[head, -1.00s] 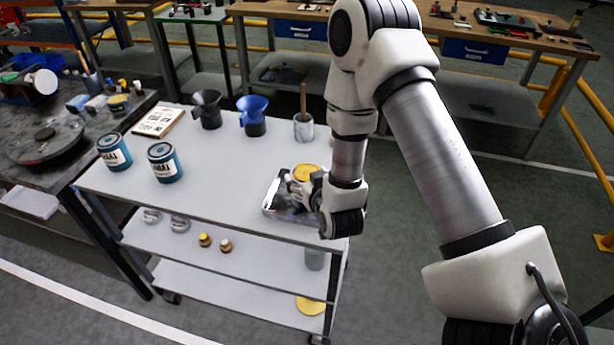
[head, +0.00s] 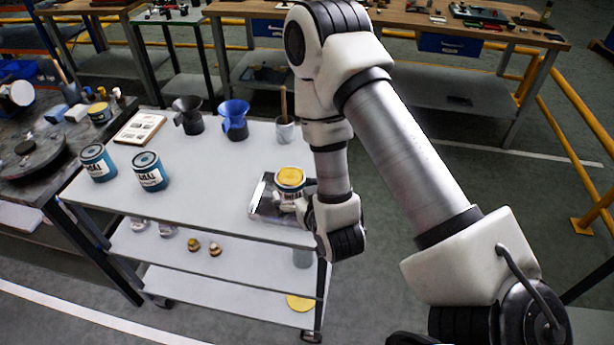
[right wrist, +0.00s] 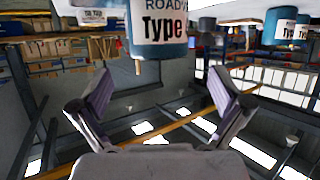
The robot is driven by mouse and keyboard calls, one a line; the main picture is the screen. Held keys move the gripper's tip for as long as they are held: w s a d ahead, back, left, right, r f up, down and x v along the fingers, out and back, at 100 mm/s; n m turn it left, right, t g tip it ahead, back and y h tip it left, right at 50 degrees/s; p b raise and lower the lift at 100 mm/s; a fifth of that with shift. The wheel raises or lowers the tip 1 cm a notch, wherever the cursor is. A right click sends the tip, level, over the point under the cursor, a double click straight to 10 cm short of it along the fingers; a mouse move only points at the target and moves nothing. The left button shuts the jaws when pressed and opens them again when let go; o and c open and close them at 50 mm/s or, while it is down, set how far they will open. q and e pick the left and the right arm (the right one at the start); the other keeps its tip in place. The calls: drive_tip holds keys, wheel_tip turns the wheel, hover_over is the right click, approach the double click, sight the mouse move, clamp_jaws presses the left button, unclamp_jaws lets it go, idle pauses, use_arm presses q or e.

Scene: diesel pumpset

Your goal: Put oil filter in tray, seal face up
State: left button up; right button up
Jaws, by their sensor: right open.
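The oil filter (head: 290,186), a can with a white label and a yellow top face, stands upright in the shallow metal tray (head: 263,207) at the right end of the trolley top. My right gripper (head: 303,198) is just to its right, open and empty. In the right wrist view my right gripper (right wrist: 162,103) has its fingers spread wide, and the filter (right wrist: 158,30), teal with a label reading "Type", is beyond the fingertips and cut off by the top edge. My left gripper is not in view.
Two teal cans (head: 98,162) (head: 150,171) stand at the trolley's left. The middle of the trolley top (head: 215,175) is clear.

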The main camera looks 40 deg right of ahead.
use_arm(q)
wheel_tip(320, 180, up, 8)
drive_tip(key=p, duration=0.6)
use_arm(e)
drive_tip(key=v, duration=0.5)
drive_tip(key=s+a+f+n+g+y, duration=0.1)
drive_tip(key=s+a+f+g+y, duration=0.15)
drive_tip(key=s+f+g, duration=0.55)
drive_tip(key=s+a+f+n+g+y, duration=0.2)
drive_tip(key=s+a+f+g, duration=0.3)
drive_tip(key=s, duration=0.5)
use_arm(q)
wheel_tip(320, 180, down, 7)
drive_tip(key=b, duration=0.7)
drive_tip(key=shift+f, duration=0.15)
use_arm(e)
wheel_tip(320, 180, down, 8)
drive_tip(key=d, duration=0.1)
drive_tip(key=shift+w+d+f, duration=0.15)
drive_tip(key=shift+d+f, duration=0.1)
drive_tip(key=shift+h, duration=0.35)
